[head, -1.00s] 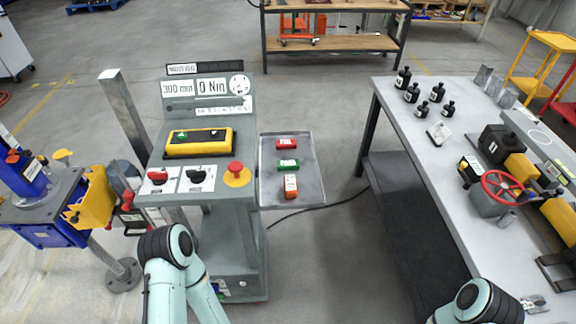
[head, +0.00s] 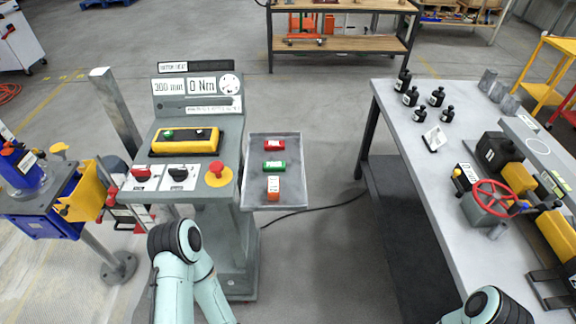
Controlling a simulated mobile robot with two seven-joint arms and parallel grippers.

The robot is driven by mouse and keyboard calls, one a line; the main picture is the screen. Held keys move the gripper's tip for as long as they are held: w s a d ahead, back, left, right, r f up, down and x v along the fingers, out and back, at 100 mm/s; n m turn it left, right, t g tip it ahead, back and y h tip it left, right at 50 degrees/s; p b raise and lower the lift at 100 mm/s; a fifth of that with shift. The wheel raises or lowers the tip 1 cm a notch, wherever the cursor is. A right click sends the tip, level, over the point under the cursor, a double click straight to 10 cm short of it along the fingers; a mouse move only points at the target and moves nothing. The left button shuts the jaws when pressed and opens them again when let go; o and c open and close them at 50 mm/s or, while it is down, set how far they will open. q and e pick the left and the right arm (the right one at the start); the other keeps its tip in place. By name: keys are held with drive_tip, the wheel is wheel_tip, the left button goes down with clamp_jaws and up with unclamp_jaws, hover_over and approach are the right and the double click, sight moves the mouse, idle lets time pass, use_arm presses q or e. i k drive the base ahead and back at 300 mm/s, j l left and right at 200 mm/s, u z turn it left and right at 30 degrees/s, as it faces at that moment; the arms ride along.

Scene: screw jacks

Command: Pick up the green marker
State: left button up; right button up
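The green marker (head: 274,166) lies in the grey tray (head: 291,196) on the right side of the control console. It is the middle one of three short markers. A red marker (head: 274,145) lies behind it and an orange one (head: 273,187) in front of it, each apart from it. My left arm comes up from the bottom, in front of the console, and my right arm shows at the bottom right. Neither gripper is in the picture.
The console (head: 196,121) has a yellow-black box, two switches and a red emergency button (head: 218,171). A grey workbench (head: 424,178) on the right holds black bottles and a red handwheel (head: 493,197). Open floor lies between console and workbench.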

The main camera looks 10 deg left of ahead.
sight(271, 167)
drive_tip(key=l+u, duration=0.2)
drive_tip(key=u, duration=0.25)
drive_tip(key=l+u, duration=0.25)
drive_tip(key=u, duration=0.2)
drive_tip(key=i+l, duration=0.05)
